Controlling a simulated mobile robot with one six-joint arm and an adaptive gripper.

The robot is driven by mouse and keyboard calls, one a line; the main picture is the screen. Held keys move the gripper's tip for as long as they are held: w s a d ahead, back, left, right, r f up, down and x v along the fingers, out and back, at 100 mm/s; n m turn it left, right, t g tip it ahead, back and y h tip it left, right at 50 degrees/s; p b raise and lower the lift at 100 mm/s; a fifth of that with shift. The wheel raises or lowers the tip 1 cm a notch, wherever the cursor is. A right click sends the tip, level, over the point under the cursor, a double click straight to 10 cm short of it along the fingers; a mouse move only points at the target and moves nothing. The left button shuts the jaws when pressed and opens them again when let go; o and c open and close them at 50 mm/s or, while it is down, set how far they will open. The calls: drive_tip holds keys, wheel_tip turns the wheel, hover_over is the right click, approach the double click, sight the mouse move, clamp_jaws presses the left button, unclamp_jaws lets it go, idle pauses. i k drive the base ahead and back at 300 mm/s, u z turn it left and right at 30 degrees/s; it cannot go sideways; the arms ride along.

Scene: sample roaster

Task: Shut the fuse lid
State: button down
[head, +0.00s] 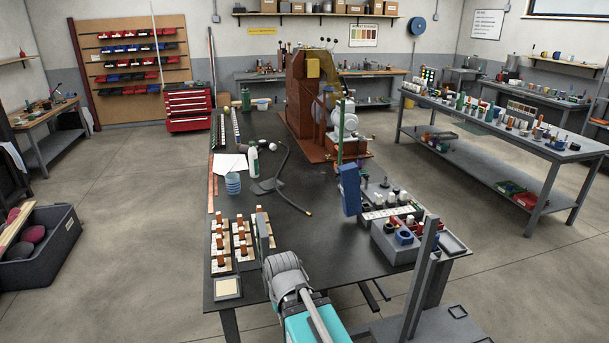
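I cannot make out a fuse lid for certain in the head view. A reddish-brown machine (300,98) stands at the far end of the dark table, with a yellow part (313,67) near its top and pale round parts at its right side. A blue slab (349,190) stands upright and slightly tilted nearer to me; I cannot tell whether it is a lid. My arm's teal and grey links show at the bottom middle. No gripper fingers can be made out beyond them.
On the dark table (300,232), blocks with orange-brown tops (241,237) stand front left. A blue-striped cup (233,183) and a bent black lamp-like arm (290,190) lie behind them. A grey bin (397,245) and crowded small parts fill the right. The table's middle is mostly clear.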

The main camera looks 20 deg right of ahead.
sight(348, 173)
drive_tip(key=z, duration=0.15)
drive_tip(key=i, duration=1)
drive_tip(key=z, duration=0.65)
